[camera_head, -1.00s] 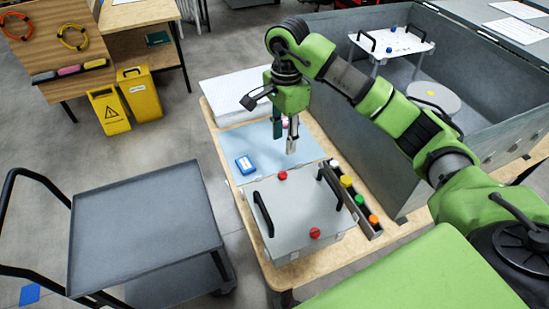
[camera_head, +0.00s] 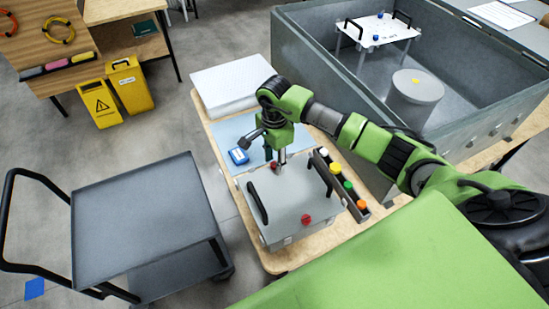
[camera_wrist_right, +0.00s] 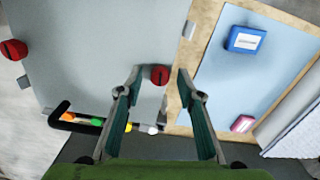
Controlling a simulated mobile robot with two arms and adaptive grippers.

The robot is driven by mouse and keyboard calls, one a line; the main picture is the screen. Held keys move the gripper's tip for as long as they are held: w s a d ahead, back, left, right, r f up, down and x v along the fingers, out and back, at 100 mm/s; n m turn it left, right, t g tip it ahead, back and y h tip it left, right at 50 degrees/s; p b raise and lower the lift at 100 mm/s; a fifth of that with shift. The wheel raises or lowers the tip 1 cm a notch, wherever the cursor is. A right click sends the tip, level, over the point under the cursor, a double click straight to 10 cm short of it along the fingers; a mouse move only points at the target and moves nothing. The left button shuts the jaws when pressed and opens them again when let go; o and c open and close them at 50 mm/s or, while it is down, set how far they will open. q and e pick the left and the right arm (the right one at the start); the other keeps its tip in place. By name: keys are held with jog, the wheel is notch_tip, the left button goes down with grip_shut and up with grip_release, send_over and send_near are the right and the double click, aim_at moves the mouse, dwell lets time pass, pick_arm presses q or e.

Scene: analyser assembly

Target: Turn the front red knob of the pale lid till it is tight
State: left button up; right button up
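The pale lid (camera_head: 285,205) with two black handles sits on a box on the wooden table. One red knob (camera_head: 306,220) is at its edge nearer the head camera. The other red knob (camera_head: 274,166) is at its far edge, beside my right gripper (camera_head: 280,160). In the right wrist view, my right gripper (camera_wrist_right: 158,77) is open, and the far red knob (camera_wrist_right: 159,75) appears between its fingertips. I cannot tell whether the fingers touch it. The nearer red knob (camera_wrist_right: 13,50) shows at the left edge there. My left gripper is out of view.
A rack (camera_head: 341,182) of coloured caps stands close beside the lid's right handle. A blue box (camera_head: 238,156) lies on the pale blue mat (camera_head: 225,131). A large grey bin (camera_head: 300,60) stands to the right, and a grey cart (camera_head: 140,215) to the left.

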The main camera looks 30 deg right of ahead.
jog(key=shift+f, duration=0.2)
grip_shut()
jog(key=shift+w+d+f+m+b, duration=0.15)
jog(key=shift+m+b, duration=0.15)
jog(key=shift+b, duration=0.5)
jog(key=shift+m+b, duration=0.3)
jog(key=shift+b, duration=0.05)
jog(key=shift+m, duration=0.3)
jog(key=shift+r, duration=0.2)
grip_release()
